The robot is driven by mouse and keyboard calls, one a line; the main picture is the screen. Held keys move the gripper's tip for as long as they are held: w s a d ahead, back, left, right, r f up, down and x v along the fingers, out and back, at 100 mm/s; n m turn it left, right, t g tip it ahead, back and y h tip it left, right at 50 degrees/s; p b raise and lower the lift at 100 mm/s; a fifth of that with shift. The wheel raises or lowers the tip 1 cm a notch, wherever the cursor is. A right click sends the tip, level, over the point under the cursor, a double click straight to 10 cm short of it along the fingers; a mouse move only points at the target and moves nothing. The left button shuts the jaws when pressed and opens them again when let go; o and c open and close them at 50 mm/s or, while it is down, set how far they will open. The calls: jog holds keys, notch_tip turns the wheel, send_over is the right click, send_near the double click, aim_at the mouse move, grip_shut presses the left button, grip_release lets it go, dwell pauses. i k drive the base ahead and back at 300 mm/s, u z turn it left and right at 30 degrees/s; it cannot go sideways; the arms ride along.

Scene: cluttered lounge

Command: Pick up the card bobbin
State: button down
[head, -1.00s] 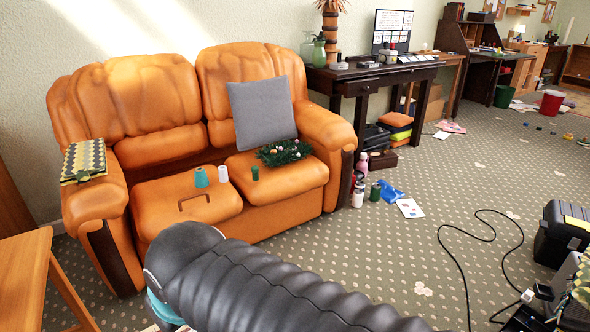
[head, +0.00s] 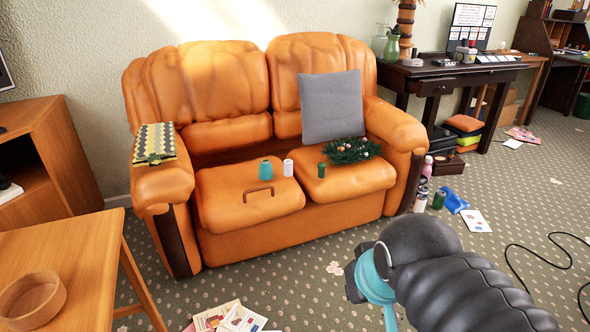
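On the orange sofa's seat (head: 235,215) stand a teal cone-shaped spool (head: 265,170), a small white cylinder (head: 288,168) and a small dark green cylinder (head: 321,170). A thin brown handle-shaped piece (head: 258,190) lies in front of the teal spool. I cannot tell which of these, if any, is the card bobbin; they are too small to make out. My dark ribbed arm with a teal joint shows at the lower right, in front of the sofa and apart from it. My gripper's fingers do not show.
A grey cushion (head: 331,106) and a green wreath (head: 350,151) are on the sofa's right seat. A patterned board (head: 154,143) lies on the left armrest. A wooden table (head: 75,262) with a round bowl (head: 32,298) stands lower left. Papers (head: 232,318) and bottles (head: 421,199) are on the carpet.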

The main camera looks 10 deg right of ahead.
aim_at(288, 168)
jog(key=z, duration=0.45)
jog(key=k, duration=0.5)
jog(key=z, duration=0.05)
jog(key=i, duration=0.2)
jog(key=u, duration=0.85)
jog(key=i, duration=1.5)
jog(key=z, duration=1.05)
jog(key=i, duration=0.4)
jog(key=z, duration=0.5)
